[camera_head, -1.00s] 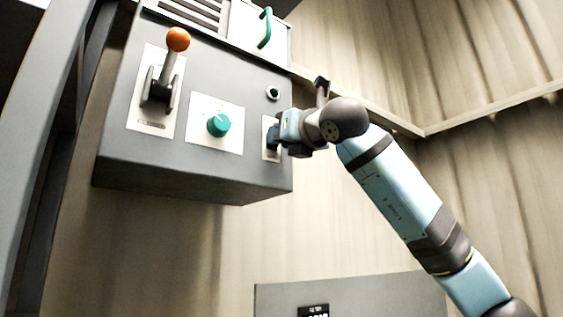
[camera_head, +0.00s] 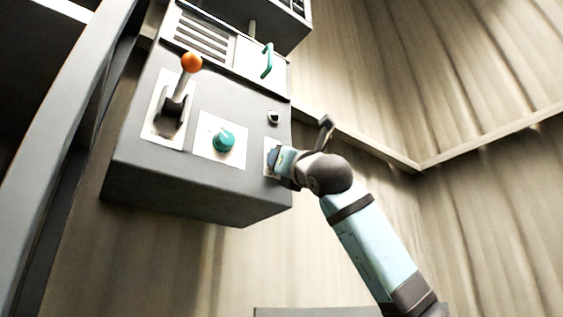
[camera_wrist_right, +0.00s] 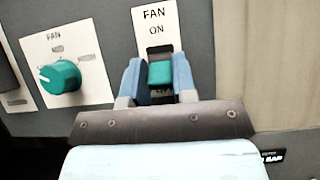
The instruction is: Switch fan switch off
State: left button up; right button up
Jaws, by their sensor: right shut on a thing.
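The fan switch (camera_wrist_right: 160,73) is a teal block in a dark slot, on a white plate (camera_wrist_right: 157,22) marked "FAN" and "ON" in the right wrist view. My right gripper (camera_wrist_right: 158,66) has its blue fingers on both sides of the switch and is shut on it. In the head view my right gripper (camera_head: 281,160) reaches the plate (camera_head: 267,158) at the right edge of the grey control box (camera_head: 195,180); the switch is hidden there. My left gripper is not in view.
Left of the switch is a teal fan knob (camera_head: 223,141), also in the wrist view (camera_wrist_right: 61,77). Farther left stands an orange-balled lever (camera_head: 191,62). A round black button (camera_head: 273,117) sits above the switch. A green handle (camera_head: 267,60) is higher up.

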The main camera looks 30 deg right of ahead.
jog(key=o, duration=0.9)
jog(key=v, duration=1.4)
